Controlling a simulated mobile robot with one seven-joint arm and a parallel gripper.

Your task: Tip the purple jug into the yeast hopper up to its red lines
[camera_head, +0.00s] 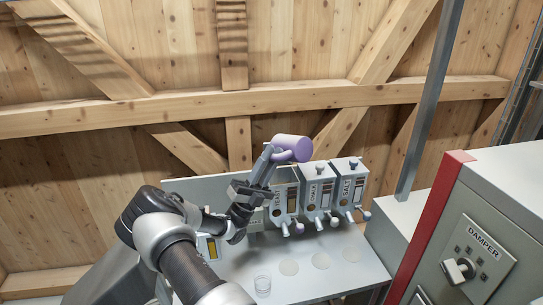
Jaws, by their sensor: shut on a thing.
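The purple jug (292,146) is up above the row of hoppers, tipped well over onto its side. My gripper (271,160) is shut on it from the lower left, at the handle side. The jug is over the tops of the left (284,196) and middle (317,189) grey hoppers. I cannot tell which end is its mouth, and no stream shows. The hopper labels are too small to read surely, so I cannot tell which is the yeast hopper. Red lines cannot be made out.
A right-hand hopper (349,183) stands beside the other two. A grey DAMPER cabinet (480,255) with a red edge and a steel post (428,110) stand at the right.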

